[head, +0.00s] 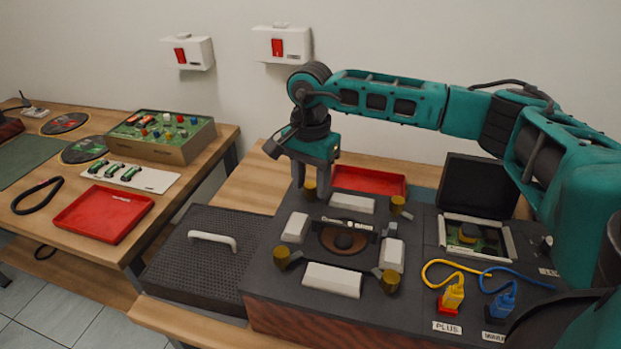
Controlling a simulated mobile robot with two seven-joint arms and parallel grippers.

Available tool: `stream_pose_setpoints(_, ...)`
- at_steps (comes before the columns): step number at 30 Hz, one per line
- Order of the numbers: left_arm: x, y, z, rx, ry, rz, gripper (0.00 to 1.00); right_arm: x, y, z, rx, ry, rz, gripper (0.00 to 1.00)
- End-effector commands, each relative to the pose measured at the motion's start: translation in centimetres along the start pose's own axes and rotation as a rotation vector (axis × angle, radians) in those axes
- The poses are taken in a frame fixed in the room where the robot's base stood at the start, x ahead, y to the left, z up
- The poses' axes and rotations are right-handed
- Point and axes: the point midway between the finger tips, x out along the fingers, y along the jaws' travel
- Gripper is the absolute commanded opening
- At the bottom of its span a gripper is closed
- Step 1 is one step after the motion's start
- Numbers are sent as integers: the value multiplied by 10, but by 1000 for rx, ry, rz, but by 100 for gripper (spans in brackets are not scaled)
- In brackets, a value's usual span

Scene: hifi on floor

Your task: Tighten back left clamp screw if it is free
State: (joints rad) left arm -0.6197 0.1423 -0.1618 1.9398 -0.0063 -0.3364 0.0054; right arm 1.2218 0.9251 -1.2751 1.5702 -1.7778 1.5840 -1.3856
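A dark clamp fixture (268,262) holds a round brown part with a black centre (343,241). Brass clamp screws stand at its corners. The back left clamp screw (309,190) is upright, directly below my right gripper (311,186). The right gripper points down with one finger on each side of this screw. I cannot tell whether the fingers touch it or how tight the screw is. The back right screw (397,205), front left screw (287,257) and front right screw (389,282) stand clear of the gripper. My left gripper is not in view.
White blocks (331,279) surround the brown part. A red tray (369,181) lies behind the fixture. An open black-lidded box (478,237) and yellow and blue plugs (453,296) are right. A dark lid with a handle (212,239) lies left. Another table holds a red tray (103,213).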

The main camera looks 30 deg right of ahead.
Motion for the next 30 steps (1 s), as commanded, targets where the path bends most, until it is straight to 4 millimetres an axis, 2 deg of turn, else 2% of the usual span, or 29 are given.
stream_pose_setpoints(2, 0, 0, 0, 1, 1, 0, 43, 0, 0, 0, 0, 0, 0, 37)
stream_pose_setpoints(14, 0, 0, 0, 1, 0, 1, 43, -1, 0, 0, 0, 0, 0, 0)
stream_pose_setpoints(23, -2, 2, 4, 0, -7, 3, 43, 0, 0, 0, 29, 0, 0, 0)
stream_pose_setpoints(30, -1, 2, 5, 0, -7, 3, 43, 0, 0, 0, 154, 0, -1, 0)
